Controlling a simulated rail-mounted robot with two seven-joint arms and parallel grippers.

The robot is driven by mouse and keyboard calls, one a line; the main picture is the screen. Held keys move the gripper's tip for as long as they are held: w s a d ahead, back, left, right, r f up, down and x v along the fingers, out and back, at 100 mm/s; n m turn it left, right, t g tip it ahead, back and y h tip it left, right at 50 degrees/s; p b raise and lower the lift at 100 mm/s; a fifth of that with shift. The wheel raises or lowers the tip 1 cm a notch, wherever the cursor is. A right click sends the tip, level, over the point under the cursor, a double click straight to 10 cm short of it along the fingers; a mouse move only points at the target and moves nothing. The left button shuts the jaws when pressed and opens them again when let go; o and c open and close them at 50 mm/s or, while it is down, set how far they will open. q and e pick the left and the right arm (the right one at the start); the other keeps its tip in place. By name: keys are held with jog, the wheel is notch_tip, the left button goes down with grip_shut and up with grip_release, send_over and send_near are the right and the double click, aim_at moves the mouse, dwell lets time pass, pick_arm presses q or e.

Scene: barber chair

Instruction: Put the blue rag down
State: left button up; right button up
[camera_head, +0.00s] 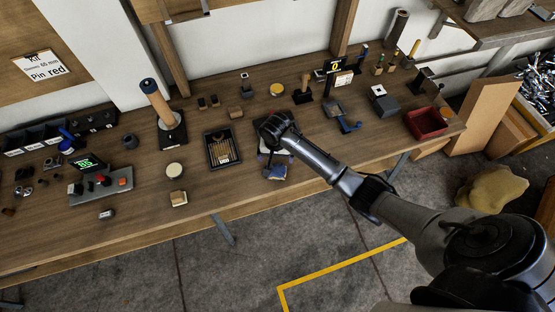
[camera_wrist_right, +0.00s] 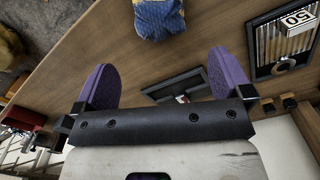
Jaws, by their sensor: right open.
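The blue rag (camera_head: 276,172) lies crumpled at the front edge of the wooden table. In the right wrist view the rag (camera_wrist_right: 160,18) is at the top, blue with a tan patch. My right gripper (camera_head: 277,138) is above the table, just behind the rag; its fingers are hidden by the arm in the head view. In the right wrist view its purple fingers (camera_wrist_right: 164,78) are wide apart with nothing gripped. The rag is beyond the fingertips, apart from them. My left gripper is in neither view.
A black tray (camera_head: 208,153) with sticks is left of the gripper, and a dark framed item (camera_wrist_right: 155,92) lies under it. A red bin (camera_head: 410,125) stands at the table's right end. A round tin (camera_head: 174,170) and a small block (camera_head: 179,198) are near the front edge.

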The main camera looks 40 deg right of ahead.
jog(key=s+a+f+n+t, duration=0.1)
jog(key=s+a+n, duration=0.25)
jog(key=s, duration=0.35)
jog(key=s+a+f+n+t, duration=0.1)
jog(key=s+a+n, duration=0.25)
jog(key=s, duration=0.35)
jog(key=s+a+r+n, duration=0.1)
jog(key=s+r+n, duration=0.1)
jog(key=s, duration=0.5)
jog(key=s+a+r+n+t, duration=0.1)
jog(key=s+r+n, duration=0.1)
jog(key=s+r, duration=0.3)
jog(key=s, duration=0.2)
jog(key=shift+s+a+t, duration=0.25)
jog(key=shift+s+t, duration=0.05)
jog(key=shift+s, duration=0.05)
jog(key=shift+r, duration=0.2)
